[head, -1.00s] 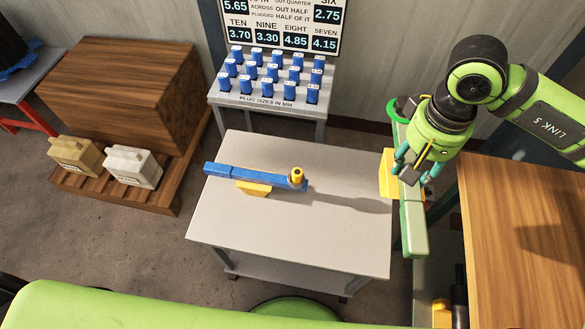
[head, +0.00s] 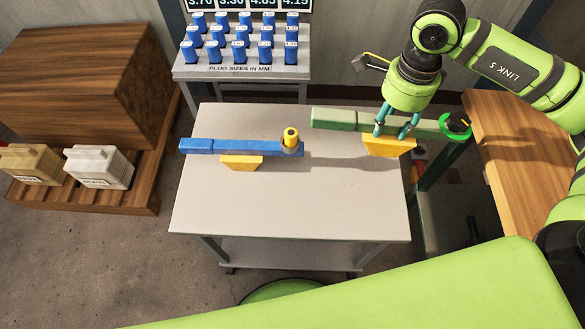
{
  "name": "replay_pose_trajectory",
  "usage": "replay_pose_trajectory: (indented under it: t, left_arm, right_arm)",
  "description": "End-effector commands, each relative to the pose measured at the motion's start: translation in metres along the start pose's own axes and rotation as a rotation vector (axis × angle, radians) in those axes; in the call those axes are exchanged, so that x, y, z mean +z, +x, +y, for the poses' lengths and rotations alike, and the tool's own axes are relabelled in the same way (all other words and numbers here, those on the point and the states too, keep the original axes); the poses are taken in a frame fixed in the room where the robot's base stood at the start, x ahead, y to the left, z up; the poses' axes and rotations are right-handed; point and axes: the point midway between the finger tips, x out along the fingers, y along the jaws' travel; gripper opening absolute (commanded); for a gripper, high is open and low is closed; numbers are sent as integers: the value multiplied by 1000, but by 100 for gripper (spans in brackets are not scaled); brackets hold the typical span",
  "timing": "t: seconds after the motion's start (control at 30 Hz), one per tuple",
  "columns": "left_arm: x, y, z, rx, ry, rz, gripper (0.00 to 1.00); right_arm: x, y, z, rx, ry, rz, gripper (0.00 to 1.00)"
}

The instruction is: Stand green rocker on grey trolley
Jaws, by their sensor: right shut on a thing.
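The green rocker (head: 345,119) is a long green bar with a yellow base block (head: 389,147) and a bright green ring at its right end. My right gripper (head: 395,133) is shut on its middle and holds it level, over the right back part of the grey trolley (head: 290,210). The rocker's right end reaches past the trolley's edge. It looks raised, but its exact height is unclear. A blue rocker (head: 235,147) stands on the trolley's left half on its own yellow block. My left gripper is not in view.
A rack of blue plugs (head: 240,50) stands behind the trolley. A wooden table (head: 520,160) is at the right. A pallet with a wooden box (head: 80,75) and two canisters (head: 100,168) is at the left. The trolley's front half is clear.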

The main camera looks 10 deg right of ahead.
Motion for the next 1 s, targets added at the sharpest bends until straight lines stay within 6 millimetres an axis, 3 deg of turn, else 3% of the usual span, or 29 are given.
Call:
replay_pose_trajectory:
  t: [0.03, 0.3, 0.53, 0.67, 1.0]
  left_arm:
    - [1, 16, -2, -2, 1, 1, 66]
    - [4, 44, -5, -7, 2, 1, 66]
    - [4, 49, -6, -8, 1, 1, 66]
    - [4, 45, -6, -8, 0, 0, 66]
    - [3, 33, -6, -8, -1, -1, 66]
  right_arm:
    - [-7, 16, -3, -4, 106, 1, 0]
    - [-32, 44, -10, -14, 559, 7, 0]
    - [-36, 52, -13, -18, 709, 7, 0]
    - [-19, 61, -17, -16, 717, 5, 0]
    - [45, 102, -35, -16, 715, 8, 0]
